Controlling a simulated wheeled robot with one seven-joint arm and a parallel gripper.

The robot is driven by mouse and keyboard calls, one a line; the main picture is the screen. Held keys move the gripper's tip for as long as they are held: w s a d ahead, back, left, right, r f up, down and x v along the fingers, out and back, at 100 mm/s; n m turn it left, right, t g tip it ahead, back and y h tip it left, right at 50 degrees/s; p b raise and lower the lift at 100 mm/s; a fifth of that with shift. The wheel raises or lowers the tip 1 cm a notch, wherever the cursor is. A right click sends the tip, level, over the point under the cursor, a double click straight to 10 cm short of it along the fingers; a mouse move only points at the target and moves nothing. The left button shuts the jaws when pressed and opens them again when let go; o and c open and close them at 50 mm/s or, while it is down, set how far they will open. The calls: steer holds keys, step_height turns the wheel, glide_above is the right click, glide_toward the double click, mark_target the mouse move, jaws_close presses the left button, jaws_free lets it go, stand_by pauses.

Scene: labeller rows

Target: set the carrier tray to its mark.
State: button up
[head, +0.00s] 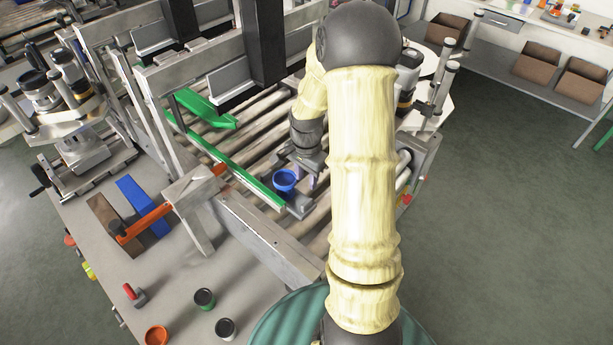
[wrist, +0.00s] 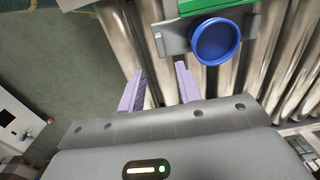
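The carrier tray (head: 299,209) is a small grey plate on the conveyor rollers, against the green guide rail (head: 235,167). A blue cup (head: 285,178) stands on it. In the wrist view the tray (wrist: 172,38) and cup (wrist: 215,42) lie just beyond the fingertips. My gripper (wrist: 160,78) is open, its two purple fingers apart with only rollers between them. It is beside the tray, and I see no contact. In the head view my arm hides part of the gripper and the rollers. I cannot make out the mark.
A green angled plate (head: 205,108) and dark posts stand over the rollers further back. An orange-red bar (head: 145,222) juts out left of the rail.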

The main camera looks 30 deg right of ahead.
steer(key=s+a+r+n+t, duration=0.2)
steer(key=s+a+r+n, duration=0.7)
steer(key=s+a+n, duration=0.3)
steer(key=shift+s+a+r+n+t, duration=0.2)
steer(key=shift+a+r+n+t, duration=0.15)
steer(key=shift+a+n, duration=0.55)
steer(key=shift+d, duration=0.15)
